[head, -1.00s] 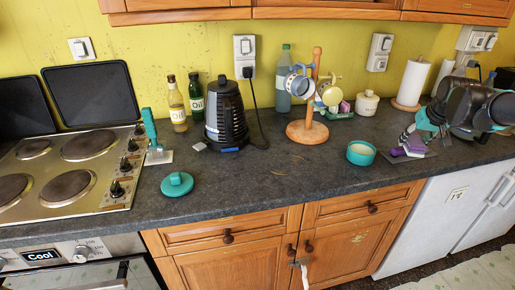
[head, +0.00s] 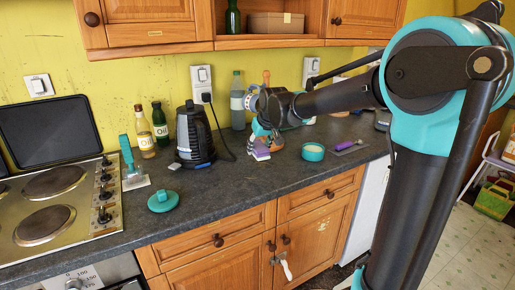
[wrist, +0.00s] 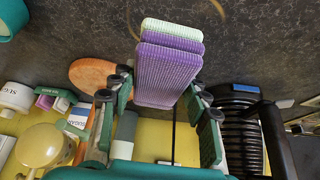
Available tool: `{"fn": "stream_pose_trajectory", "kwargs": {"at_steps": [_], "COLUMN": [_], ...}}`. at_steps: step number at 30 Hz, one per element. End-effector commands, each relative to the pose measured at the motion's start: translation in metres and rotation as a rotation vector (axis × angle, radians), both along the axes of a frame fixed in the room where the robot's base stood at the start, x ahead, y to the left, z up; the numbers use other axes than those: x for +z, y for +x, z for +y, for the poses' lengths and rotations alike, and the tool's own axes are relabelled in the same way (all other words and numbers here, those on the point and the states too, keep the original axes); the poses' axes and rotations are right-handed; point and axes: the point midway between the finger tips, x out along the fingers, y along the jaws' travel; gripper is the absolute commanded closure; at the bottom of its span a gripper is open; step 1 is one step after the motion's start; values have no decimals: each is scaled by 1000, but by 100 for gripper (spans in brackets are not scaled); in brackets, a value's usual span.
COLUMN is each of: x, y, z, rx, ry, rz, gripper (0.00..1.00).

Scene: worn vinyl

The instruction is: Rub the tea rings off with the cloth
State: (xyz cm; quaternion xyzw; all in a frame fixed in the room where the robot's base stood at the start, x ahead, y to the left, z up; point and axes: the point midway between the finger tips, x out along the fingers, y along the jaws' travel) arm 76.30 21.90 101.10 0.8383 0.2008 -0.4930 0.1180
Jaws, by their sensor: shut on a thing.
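My gripper (wrist: 158,92) is shut on the folded cloth (wrist: 168,70), which has purple and pale ribbed layers. In the head view my gripper (head: 264,131) is over the counter right of the kettle, and the cloth (head: 257,153) hangs below it, at or just above the worktop; I cannot tell if it touches. In the wrist view, part of a brown tea ring (wrist: 218,8) shows on the dark counter at the top, beyond the cloth. Another thin brown arc (wrist: 131,18) lies to its left. The rings are hard to make out in the head view.
The black kettle (head: 190,140) stands just left of my gripper. A teal bowl (head: 313,152) and a purple-handled flat tool (head: 348,146) are to the right.

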Motion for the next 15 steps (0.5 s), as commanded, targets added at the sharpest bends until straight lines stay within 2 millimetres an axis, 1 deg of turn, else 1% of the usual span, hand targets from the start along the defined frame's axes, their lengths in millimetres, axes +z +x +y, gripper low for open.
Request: {"fn": "stream_pose_trajectory", "kwargs": {"at_steps": [5,8,15], "x": [-3,-9,-32], "y": [-1,-1,-1], "z": [0,0,0], "rx": [0,0,0], "ry": [0,0,0], "rz": [0,0,0], "gripper": [81,81,81]}}
